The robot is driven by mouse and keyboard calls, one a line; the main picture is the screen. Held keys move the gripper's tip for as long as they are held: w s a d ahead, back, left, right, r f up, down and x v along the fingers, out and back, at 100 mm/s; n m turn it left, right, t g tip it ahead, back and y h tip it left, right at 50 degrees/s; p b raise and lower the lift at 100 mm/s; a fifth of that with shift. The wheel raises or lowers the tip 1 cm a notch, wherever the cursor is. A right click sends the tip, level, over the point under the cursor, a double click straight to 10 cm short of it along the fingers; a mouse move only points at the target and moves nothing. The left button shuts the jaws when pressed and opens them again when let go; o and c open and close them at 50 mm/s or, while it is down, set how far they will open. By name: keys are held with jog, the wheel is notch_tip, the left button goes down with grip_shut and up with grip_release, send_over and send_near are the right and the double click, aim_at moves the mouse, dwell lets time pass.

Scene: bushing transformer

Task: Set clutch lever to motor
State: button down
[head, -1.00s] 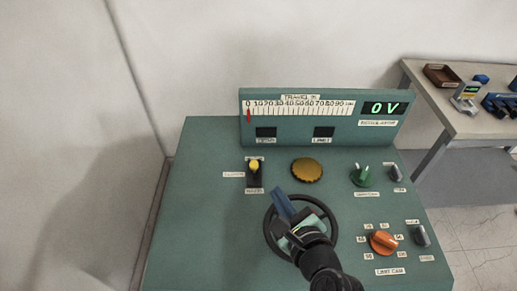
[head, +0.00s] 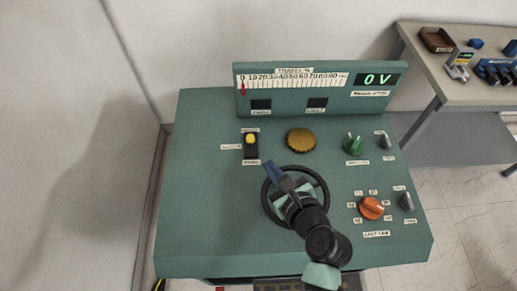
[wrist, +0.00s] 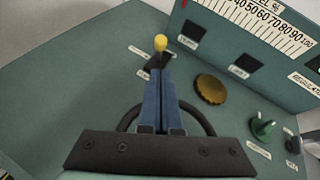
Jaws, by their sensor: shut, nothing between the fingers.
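The clutch lever has a yellow knob (head: 250,139) on a black slotted base (head: 250,153) at the left of the green console (head: 205,225), with small labels above, left and below it. The yellow knob also shows in the wrist view (wrist: 160,43), just beyond my fingertips. My gripper (head: 270,168) has blue fingers, which are shut and empty. In the head view it is over the black handwheel, below and right of the lever. In the wrist view the fingers (wrist: 160,75) point at the lever and overlap the lower part of its base. Contact cannot be told.
The black handwheel (head: 324,190) lies under my gripper. A brass knob (head: 301,140), a green knob (head: 352,145), an orange knob (head: 371,208) and grey switches stand to the right. The upright scale panel (head: 300,105) rises behind. A side table (head: 455,88) is at back right.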

aim_at(251, 141)
jog(key=x, duration=0.8)
jog(key=shift+w+a, duration=0.1)
jog(key=shift+w, duration=0.1)
jog(key=shift+r+p, duration=0.15)
jog(key=shift+p, duration=0.3)
